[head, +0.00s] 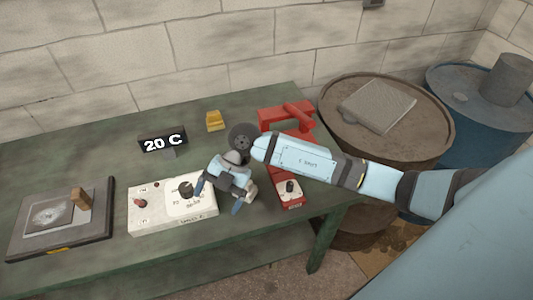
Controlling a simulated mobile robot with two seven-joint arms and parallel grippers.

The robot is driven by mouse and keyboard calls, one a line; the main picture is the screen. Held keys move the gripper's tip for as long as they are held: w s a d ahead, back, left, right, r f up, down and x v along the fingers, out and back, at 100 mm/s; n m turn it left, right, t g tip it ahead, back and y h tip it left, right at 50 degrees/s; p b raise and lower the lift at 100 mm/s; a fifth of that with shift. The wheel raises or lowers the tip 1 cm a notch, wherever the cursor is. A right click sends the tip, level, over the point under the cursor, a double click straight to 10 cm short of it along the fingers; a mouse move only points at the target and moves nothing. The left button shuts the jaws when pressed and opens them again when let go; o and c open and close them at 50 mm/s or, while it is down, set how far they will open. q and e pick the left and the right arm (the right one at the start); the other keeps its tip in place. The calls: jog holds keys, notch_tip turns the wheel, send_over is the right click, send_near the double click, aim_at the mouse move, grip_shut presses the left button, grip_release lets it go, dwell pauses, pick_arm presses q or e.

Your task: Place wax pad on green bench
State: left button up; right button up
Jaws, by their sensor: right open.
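The green bench (95,160) runs across the view from the left to the middle. A small yellow block (214,121) sits near its back edge. A flat grey square slab (377,105) lies on the brown barrel to the right of the bench. I cannot tell for sure which of these two is the wax pad. My right gripper (218,198) points down over the bench, at the right end of the white control box. Its two blue-tipped fingers are apart, with nothing seen between them. My left gripper is not in view.
The white control box (150,210) and a dark plate with a wooden-handled piece (62,216) stand on the bench's front left. A "20 C" sign (163,142) stands behind. A red device (288,185) is partly behind my right arm. A brown barrel (335,95) and blue barrel (470,130) stand right.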

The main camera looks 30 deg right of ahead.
jog(key=s+a+r+m+t+y, duration=0.5)
jog(key=a+t+y, duration=0.2)
jog(key=y, duration=0.4)
jog(key=w+d+f+m+t+h, duration=0.1)
jog(key=d+f+m+t+h, duration=0.35)
jog(key=m+t, duration=0.65)
jog(key=s+d+f+m+g+h, duration=0.2)
jog(key=s+d+f+m+h, duration=0.2)
jog(key=f, duration=0.3)
jog(key=s+d+f+m+g+h, duration=0.3)
jog(key=s+d+f+h, duration=0.1)
jog(key=s+f+h, duration=0.3)
jog(key=shift+s+d+f+m, duration=0.3)
jog(key=shift+f+m, duration=0.1)
jog(key=shift+f, duration=0.15)
jog(key=shift+r, duration=0.1)
